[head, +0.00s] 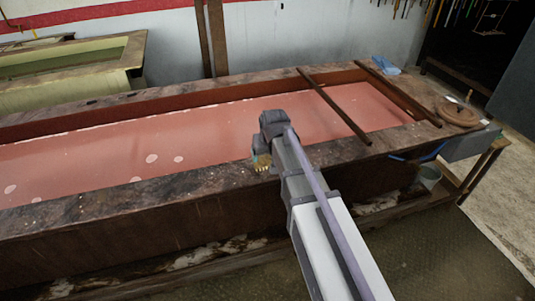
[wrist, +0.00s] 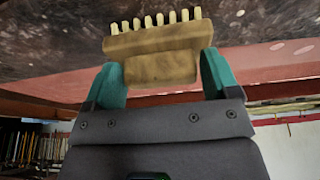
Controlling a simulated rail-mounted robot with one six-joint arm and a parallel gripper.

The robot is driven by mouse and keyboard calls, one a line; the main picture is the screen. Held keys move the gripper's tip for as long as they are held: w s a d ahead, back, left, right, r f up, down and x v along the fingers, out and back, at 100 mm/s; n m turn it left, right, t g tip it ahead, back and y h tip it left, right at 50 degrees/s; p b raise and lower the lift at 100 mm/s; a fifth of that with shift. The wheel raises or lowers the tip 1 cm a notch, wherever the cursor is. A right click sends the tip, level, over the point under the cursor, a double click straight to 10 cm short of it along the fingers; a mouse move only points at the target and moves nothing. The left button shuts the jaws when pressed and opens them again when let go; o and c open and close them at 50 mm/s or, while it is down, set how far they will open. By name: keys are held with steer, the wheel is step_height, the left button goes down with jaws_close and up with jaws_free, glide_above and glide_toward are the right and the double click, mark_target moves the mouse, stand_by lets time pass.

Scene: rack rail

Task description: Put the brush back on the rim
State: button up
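The brush (wrist: 152,44) is a yellowish wooden block with a row of pale bristle tufts. In the wrist view it sits between the green fingers of my gripper (wrist: 162,70), which are shut on its narrower part. The bristles point away from my gripper toward the dark, stained rim (head: 80,212). In the head view the brush (head: 262,165) shows as a small yellow patch under my gripper (head: 262,155), at the inner edge of the near rim. I cannot tell whether the bristles touch the rim.
The long vat (head: 110,145) holds reddish liquid with pale spots. Two dark bars (head: 335,106) lie across its right end. A round brown object (head: 458,114) and a blue item (head: 384,65) lie on the right end rim. A greenish trough (head: 75,70) stands behind left. The near rim left of my gripper is clear.

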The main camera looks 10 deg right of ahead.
steer(key=shift+o, duration=1.3)
steer(key=p+v, duration=1.2)
steer(key=v, duration=0.1)
steer(key=s+f+g, duration=0.1)
steer(key=s+g, duration=0.3)
steer(key=s, duration=1.3)
steer(key=shift+m, duration=0.4)
steer(key=shift+w+f+b, duration=0.2)
steer(key=shift+f+b, duration=0.95)
steer(key=shift+f, duration=0.05)
steer(key=shift+w+f+b, duration=0.15)
steer(key=shift+f+b, duration=1)
steer(key=shift+f, duration=0.1)
